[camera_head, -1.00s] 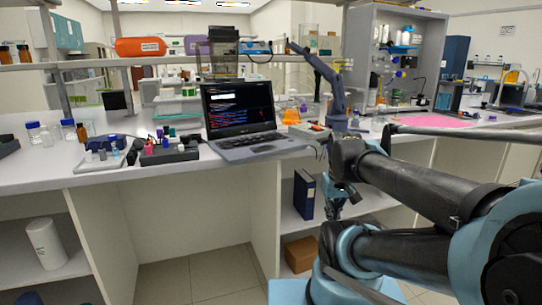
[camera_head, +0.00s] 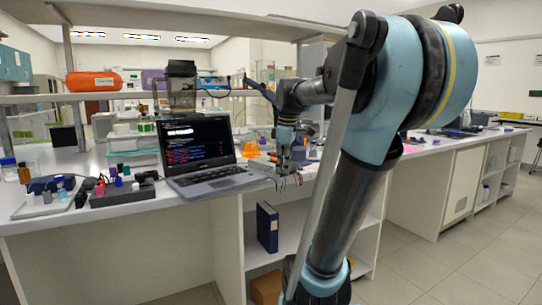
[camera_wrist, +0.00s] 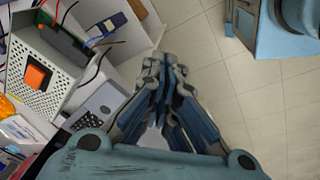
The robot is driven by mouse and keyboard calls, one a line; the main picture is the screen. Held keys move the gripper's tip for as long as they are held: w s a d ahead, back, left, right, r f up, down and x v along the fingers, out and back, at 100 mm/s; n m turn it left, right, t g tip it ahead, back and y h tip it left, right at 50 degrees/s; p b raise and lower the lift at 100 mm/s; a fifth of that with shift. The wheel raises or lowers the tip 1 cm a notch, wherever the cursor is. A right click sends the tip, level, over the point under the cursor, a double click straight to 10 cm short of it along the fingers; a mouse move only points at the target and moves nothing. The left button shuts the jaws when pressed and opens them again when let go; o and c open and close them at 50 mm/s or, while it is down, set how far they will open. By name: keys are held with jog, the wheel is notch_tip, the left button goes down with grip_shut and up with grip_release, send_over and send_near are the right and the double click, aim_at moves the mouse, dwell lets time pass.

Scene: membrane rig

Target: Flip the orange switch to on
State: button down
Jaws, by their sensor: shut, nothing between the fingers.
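The orange switch (camera_wrist: 37,77) sits on the perforated face of a pale metal box (camera_wrist: 58,78) at the left of the wrist view. I cannot tell whether it is on or off. My gripper (camera_wrist: 151,68) is shut and empty, to the right of the box and apart from it, with the floor behind it. In the head view my gripper (camera_head: 284,172) is near the bench's front edge, right of the laptop. The switch is not clear in the head view.
An open laptop (camera_head: 199,155) stands on the bench left of my gripper. Loose wires run by the box (camera_wrist: 95,42). A dark blue binder (camera_head: 267,227) stands on the shelf below. Vials and racks fill the bench's left. The floor in front is open.

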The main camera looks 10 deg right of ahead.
aim_at(271, 161)
jog(key=w+r+n, duration=0.6)
jog(key=w+r, duration=0.1)
jog(key=w, duration=0.3)
jog(key=w+r+n, duration=0.6)
jog(key=w+r, duration=0.1)
jog(key=w, duration=0.2)
jog(key=shift+g+y, duration=0.3)
jog(key=f, duration=0.4)
jog(key=w+f, duration=0.1)
jog(key=f, duration=0.9)
jog(key=shift+w+a, duration=0.3)
jog(key=shift+a, duration=0.1)
jog(key=shift+f, duration=0.15)
jog(key=shift+w+a+f+g+h, duration=0.25)
jog(key=shift+f+g+h, duration=0.15)
jog(key=shift+s+a, duration=0.1)
jog(key=shift+s+d+f, duration=0.1)
jog(key=shift+s+d, duration=0.15)
jog(key=shift+s, duration=0.05)
